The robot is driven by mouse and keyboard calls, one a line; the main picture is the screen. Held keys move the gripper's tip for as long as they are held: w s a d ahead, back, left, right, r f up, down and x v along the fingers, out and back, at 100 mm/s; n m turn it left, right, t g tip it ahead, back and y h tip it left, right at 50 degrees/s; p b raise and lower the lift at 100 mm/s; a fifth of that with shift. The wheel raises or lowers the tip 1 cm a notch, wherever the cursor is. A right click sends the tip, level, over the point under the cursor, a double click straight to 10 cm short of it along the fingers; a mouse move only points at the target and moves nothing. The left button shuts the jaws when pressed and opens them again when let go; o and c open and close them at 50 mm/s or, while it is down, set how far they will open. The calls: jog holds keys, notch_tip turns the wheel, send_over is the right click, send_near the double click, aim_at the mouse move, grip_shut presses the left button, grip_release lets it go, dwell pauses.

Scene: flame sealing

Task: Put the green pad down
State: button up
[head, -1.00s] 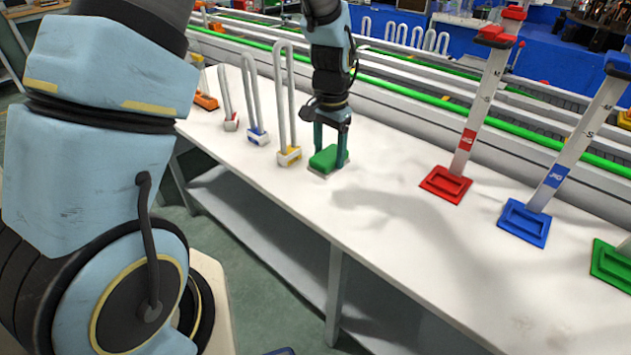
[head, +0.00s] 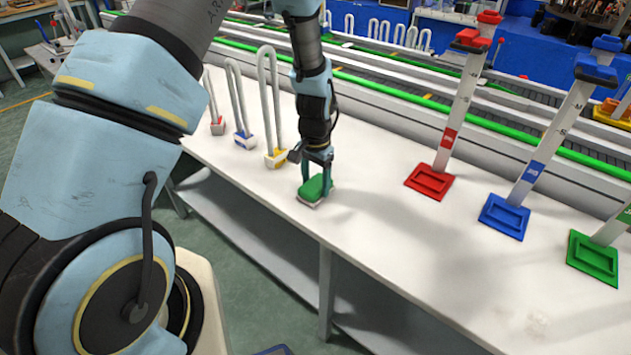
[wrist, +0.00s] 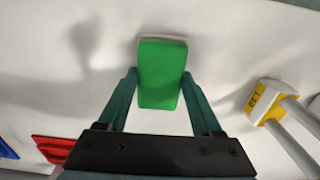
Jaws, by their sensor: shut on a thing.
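The green pad (head: 315,188) is a small green block with a pale underside, at the near part of the white table (head: 380,250). My gripper (head: 317,180) points down and is shut on it, one finger on each side. In the wrist view the pad (wrist: 161,75) sits between the two teal fingers of my gripper (wrist: 160,85). I cannot tell whether the pad's underside touches the table or hangs just above it.
A yellow-based loop stand (head: 277,157) is close behind and left of the pad, with blue (head: 244,140) and red (head: 217,126) ones beyond. Red (head: 429,182), blue (head: 504,217) and green (head: 594,258) bases with tall posts stand to the right. The table between is clear.

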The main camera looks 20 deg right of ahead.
aim_at(316, 184)
jog(key=shift+f, duration=0.2)
jog(key=o, duration=1.4)
jog(key=shift+o, duration=0.2)
jog(key=shift+r, duration=0.2)
notch_tip(316, 184, up, 12)
jog(key=b, duration=0.4)
jog(key=w+a+r+n, duration=0.1)
jog(key=a+r+n, duration=0.15)
jog(key=a, duration=0.65)
jog(key=w+a+r+n, duration=0.1)
jog(key=a+r+n, duration=0.15)
jog(key=a, duration=0.55)
jog(key=s+a+n, duration=0.3)
jog(key=a, duration=0.3)
jog(key=s+a+n+t, duration=0.1)
jog(key=s+a+n, duration=0.2)
jog(key=a, duration=0.4)
jog(key=shift+r+t, duration=0.25)
jog(key=shift+t, duration=0.05)
jog(key=shift+a, duration=0.1)
